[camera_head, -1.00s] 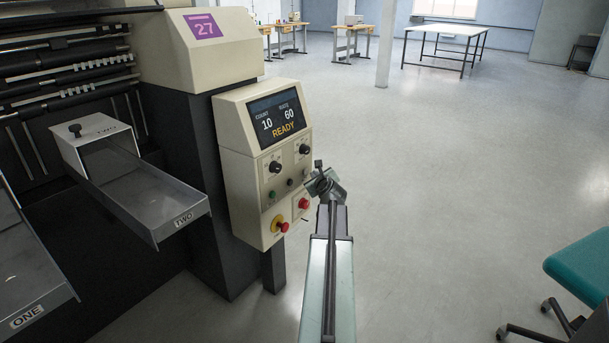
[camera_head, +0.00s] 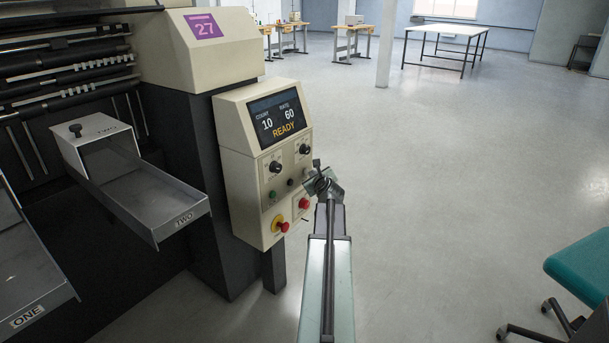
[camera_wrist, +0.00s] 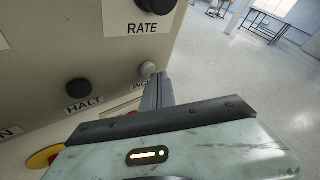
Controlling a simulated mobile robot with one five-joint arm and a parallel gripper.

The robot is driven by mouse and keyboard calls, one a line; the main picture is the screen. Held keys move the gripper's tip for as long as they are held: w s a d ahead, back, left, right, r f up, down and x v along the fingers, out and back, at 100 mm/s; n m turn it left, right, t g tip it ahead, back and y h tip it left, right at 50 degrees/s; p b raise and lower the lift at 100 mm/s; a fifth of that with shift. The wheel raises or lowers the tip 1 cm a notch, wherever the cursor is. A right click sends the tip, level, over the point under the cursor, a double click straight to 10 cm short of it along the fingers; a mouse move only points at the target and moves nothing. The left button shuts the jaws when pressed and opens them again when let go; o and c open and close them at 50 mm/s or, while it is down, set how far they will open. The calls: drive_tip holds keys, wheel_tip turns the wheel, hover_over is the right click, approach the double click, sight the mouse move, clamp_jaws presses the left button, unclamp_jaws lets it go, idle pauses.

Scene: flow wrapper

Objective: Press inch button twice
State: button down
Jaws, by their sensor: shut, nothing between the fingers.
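The inch button (camera_wrist: 148,68) is a small pale grey round knob in the wrist view, above a partly hidden label starting "INC". My gripper (camera_wrist: 160,76) is shut and empty, its narrow fingertips just right of the button. I cannot tell whether they touch it. In the head view my gripper (camera_head: 318,164) is at the right edge of the control panel (camera_head: 245,165). The inch button cannot be made out clearly there. The panel's screen (camera_head: 277,117) reads count 10, rate 60, READY.
The black HALT button (camera_wrist: 78,88) is left of the inch button, and the RATE knob (camera_wrist: 157,5) is above. A red button (camera_head: 304,203) and a red-and-yellow stop button (camera_head: 281,225) are lower. Tray TWO (camera_head: 150,200) juts out left.

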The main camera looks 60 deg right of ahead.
drive_tip(key=shift+w, duration=0.4)
drive_tip(key=shift+s, duration=0.1)
idle(0.5)
drive_tip(key=shift+s, duration=0.75)
drive_tip(key=s, duration=0.5)
idle(2.4)
